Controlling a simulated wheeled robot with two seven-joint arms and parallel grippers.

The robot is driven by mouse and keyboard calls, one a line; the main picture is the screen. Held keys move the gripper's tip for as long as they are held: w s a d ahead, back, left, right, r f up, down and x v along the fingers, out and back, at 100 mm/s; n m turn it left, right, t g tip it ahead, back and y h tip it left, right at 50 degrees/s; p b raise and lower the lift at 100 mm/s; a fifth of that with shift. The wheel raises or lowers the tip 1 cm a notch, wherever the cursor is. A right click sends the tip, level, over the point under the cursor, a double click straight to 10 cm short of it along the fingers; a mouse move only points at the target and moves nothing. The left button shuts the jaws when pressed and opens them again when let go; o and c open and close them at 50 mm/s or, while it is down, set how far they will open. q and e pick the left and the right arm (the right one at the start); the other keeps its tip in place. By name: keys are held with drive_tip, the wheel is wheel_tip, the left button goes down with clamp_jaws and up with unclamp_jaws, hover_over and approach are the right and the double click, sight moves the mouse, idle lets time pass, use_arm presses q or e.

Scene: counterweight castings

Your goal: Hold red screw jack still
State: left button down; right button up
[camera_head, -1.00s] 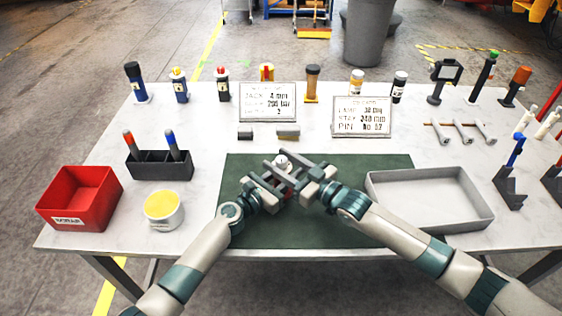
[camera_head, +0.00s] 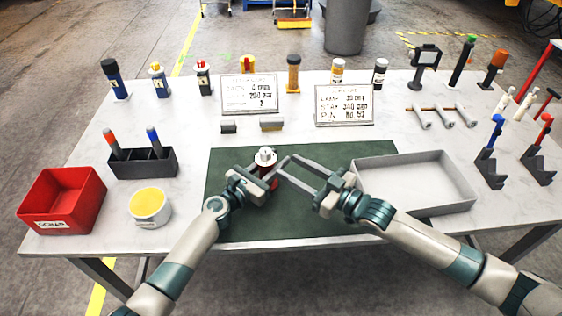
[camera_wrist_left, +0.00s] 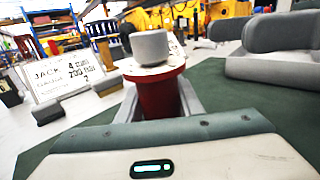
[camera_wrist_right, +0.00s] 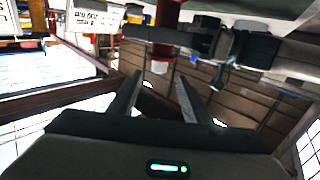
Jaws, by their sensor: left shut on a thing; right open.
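The red screw jack (camera_head: 266,160) stands on the dark green mat (camera_head: 300,222), with a pale flange and a grey-white cap on top. In the left wrist view the jack's red body (camera_wrist_left: 160,97) sits between my left fingers. My left gripper (camera_head: 262,182) is shut on the jack's body from the front left. My right gripper (camera_head: 289,170) is open and empty, just right of the jack, its fingers pointing toward it. In the right wrist view the red body (camera_wrist_right: 164,20) appears at the top, beyond the fingertips. The jack's lower part is partly hidden by the left fingers in the head view.
A red bin (camera_head: 62,200), a white tub with yellow contents (camera_head: 149,205) and a dark pen holder (camera_head: 143,163) are at left. A grey tray (camera_head: 415,182) is right of the mat. Two sign cards (camera_head: 249,94) and several bottles stand behind. The mat's front is clear.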

use_arm(q)
drive_tip(key=shift+s+d+f, duration=0.1)
idle(0.3)
drive_tip(key=c, duration=1.2)
unclamp_jaws()
drive_tip(key=shift+o, duration=0.2)
drive_tip(key=v, duration=1.2)
